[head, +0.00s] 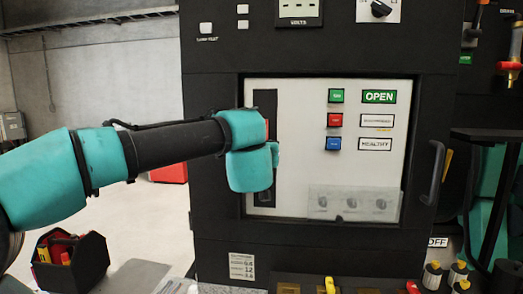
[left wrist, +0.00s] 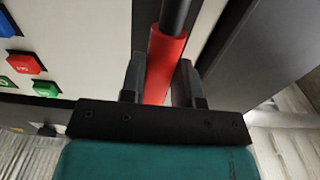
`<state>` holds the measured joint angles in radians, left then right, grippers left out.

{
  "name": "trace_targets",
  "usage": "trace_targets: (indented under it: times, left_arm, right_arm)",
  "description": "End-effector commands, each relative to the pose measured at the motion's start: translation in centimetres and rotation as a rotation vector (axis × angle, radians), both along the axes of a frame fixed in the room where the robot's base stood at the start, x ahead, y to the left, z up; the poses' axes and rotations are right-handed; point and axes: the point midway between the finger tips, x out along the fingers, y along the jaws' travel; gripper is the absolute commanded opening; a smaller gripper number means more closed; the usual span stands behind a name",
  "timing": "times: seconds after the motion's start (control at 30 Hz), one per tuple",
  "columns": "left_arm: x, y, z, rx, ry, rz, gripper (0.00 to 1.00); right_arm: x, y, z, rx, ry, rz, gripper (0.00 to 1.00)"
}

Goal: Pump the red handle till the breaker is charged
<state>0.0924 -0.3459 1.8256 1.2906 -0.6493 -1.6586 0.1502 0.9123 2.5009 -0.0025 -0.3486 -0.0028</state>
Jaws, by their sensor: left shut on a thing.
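The red handle (left wrist: 163,62) shows clearly in the left wrist view, on the end of a dark lever. My left gripper (left wrist: 160,80) is shut on it, with one finger on each side. In the head view my left gripper (head: 268,155) is in front of the black slot (head: 265,100) at the left of the white breaker panel (head: 295,125) and hides most of the handle. The panel carries a green OPEN label (head: 379,97), a white label (head: 376,121) too blurred to read surely, and a HEALTHY label (head: 375,144). My right gripper is not in view.
Green, red and blue buttons (head: 334,120) sit right of the slot. A clear cover (head: 352,203) over several dials is below them. A black pull handle (head: 433,172) stands out at the cabinet's right. A black tool bin (head: 70,262) is at lower left.

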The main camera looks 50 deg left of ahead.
Motion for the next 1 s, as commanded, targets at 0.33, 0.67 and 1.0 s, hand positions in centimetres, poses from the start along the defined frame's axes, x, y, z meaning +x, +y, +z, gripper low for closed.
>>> trace_targets:
  times: [0.33, 0.67, 1.0]
  left_arm:
    - [-3.2, -3.1, -1.8, -0.001, 0.000, -0.003, 0.03]
    - [-3.5, -3.3, -1.9, -0.001, -0.001, -0.002, 0.03]
    - [-6.3, -6.1, -5.0, -0.002, 0.001, -0.003, 0.03]
  right_arm:
    - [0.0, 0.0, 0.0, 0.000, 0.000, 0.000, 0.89]
    - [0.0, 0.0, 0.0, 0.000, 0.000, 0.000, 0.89]
    - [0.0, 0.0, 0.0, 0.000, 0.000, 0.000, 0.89]
